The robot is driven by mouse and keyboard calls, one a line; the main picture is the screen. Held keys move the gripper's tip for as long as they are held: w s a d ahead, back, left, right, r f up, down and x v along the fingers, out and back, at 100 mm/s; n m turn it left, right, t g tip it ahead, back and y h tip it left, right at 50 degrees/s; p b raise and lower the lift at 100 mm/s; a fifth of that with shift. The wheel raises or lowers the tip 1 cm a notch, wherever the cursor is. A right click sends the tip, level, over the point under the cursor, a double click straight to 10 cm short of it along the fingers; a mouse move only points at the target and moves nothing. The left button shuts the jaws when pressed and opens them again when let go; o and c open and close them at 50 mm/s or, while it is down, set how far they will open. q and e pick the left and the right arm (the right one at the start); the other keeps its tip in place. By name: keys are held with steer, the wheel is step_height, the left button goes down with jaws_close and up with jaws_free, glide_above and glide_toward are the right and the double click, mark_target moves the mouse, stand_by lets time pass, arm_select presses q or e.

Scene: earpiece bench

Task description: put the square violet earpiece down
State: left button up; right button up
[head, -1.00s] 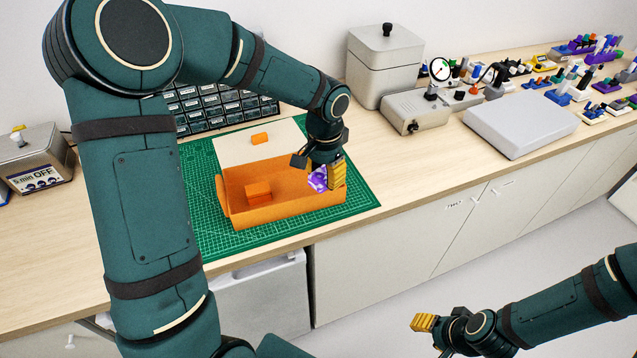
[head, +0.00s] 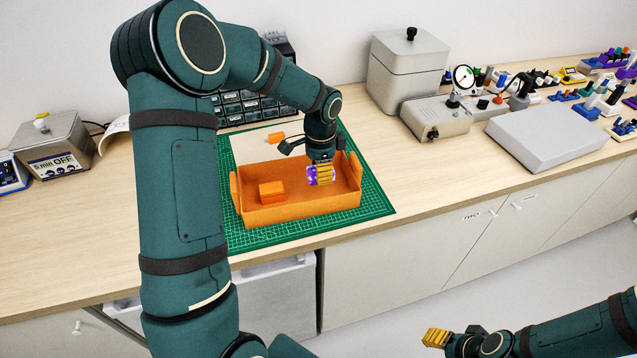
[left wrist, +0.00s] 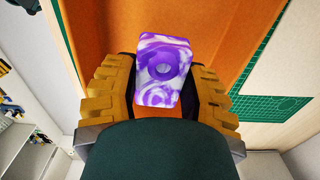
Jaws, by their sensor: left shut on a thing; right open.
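The square violet earpiece (head: 311,174), marbled violet and white with round marks on its face, is between the yellow fingers of my left gripper (head: 320,175). In the left wrist view the earpiece (left wrist: 163,70) sits between the two fingers of the left gripper (left wrist: 163,95), its face towards the camera. My left gripper is shut on it, over the right half of the open orange tray (head: 300,213). Whether the earpiece touches the tray floor cannot be told. My right gripper (head: 437,338) is at the bottom right, away from the bench, open and empty.
An orange block (head: 272,192) is in the tray's left part. A small orange piece (head: 275,138) lies on a pale sheet behind the tray. The green cutting mat (head: 375,203) is under the tray. Small drawers (head: 240,108) stand behind; a grey box (head: 408,70) stands right.

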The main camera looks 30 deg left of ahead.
mark_target(320, 189)
arm_select(q)
steer(key=shift+f+b, duration=0.3)
steer(key=shift+f, duration=1.65)
steer(key=shift+f, duration=0.2)
steer(key=o, duration=1.1)
steer(key=shift+o, duration=0.2)
steer(key=shift+r, duration=0.1)
steer(key=shift+r, duration=0.25)
step_height(320, 189, up, 12)
steer(key=shift+f+p, duration=0.1)
steer(key=shift+p, duration=0.8)
